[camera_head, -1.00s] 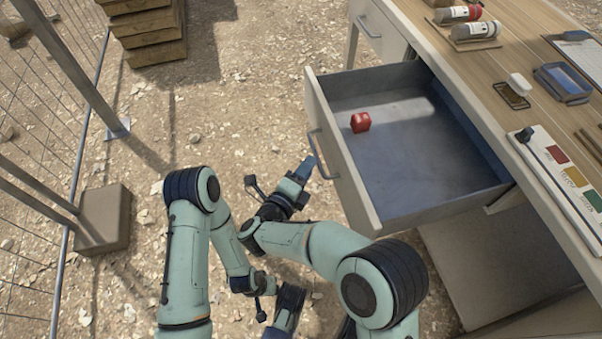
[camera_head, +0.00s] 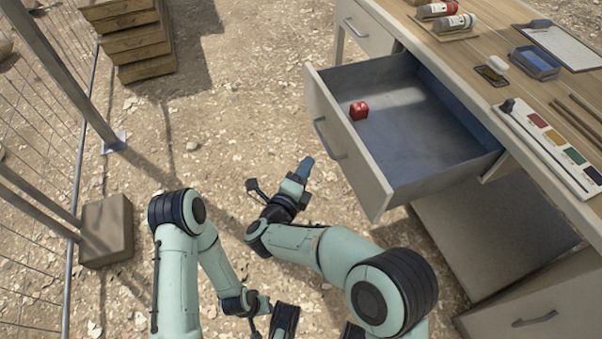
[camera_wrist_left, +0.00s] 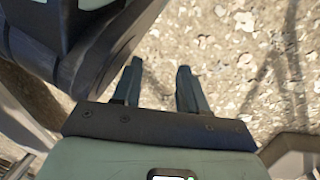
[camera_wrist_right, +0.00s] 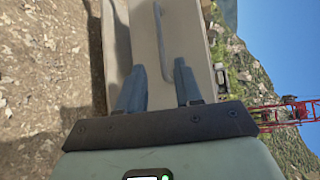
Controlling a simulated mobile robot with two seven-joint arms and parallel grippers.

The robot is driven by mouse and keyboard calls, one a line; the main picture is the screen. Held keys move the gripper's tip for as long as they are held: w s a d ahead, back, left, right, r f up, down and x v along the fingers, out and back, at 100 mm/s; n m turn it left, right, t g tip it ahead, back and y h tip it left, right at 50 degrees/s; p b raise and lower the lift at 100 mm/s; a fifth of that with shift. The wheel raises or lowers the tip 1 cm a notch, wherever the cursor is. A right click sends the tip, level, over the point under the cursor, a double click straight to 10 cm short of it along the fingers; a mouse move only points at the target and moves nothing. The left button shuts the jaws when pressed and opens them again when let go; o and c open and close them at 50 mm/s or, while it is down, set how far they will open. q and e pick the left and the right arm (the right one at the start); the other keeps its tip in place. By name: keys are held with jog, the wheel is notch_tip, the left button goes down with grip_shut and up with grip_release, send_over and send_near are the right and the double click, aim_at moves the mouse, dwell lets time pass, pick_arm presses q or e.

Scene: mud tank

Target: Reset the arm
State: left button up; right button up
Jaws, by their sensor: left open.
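My right gripper (camera_head: 303,170) points away from me, just left of the open drawer's front and apart from it. In the right wrist view its two fingers (camera_wrist_right: 158,88) stand apart with nothing between them. The drawer front with its handle (camera_wrist_right: 164,40) lies beyond the fingertips. My left arm bends down at the lower left, and its gripper (camera_head: 285,322) is low at the bottom edge, partly cut off. In the left wrist view its fingers (camera_wrist_left: 160,88) are open and empty over stony ground.
The workbench (camera_head: 520,100) carries bottles, a blue tray (camera_head: 535,64) and a colour strip (camera_head: 550,148). A wire fence (camera_head: 45,150) with a block foot (camera_head: 107,230) stands left. Stacked wooden planks (camera_head: 133,40) lie at the back.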

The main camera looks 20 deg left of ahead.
pick_arm(q)
jog(key=shift+s, duration=0.25)
pick_arm(e)
jog(key=shift+s, duration=0.1)
dwell(0.3)
